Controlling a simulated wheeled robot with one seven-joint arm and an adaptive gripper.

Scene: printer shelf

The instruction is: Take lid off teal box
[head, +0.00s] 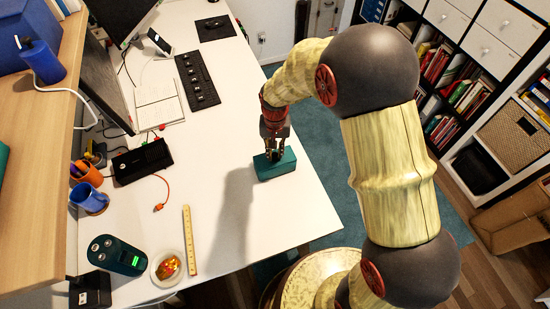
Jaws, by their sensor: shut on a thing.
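The teal box (277,171) sits on the white desk near its right edge. My gripper (273,156) points down over the top of the box, with its fingers at the lid. The gripper is shut on the lid's top, though the fingers hide the part they hold. The lid and the box look the same teal, and I cannot make out a gap between them from this view.
The white desk (225,110) has clear room left of the box. A ruler (189,240), a small bowl (167,268), a black box (142,161), a keyboard (197,81) and an open notebook (157,101) lie further left. A shelf unit (490,50) stands at the right.

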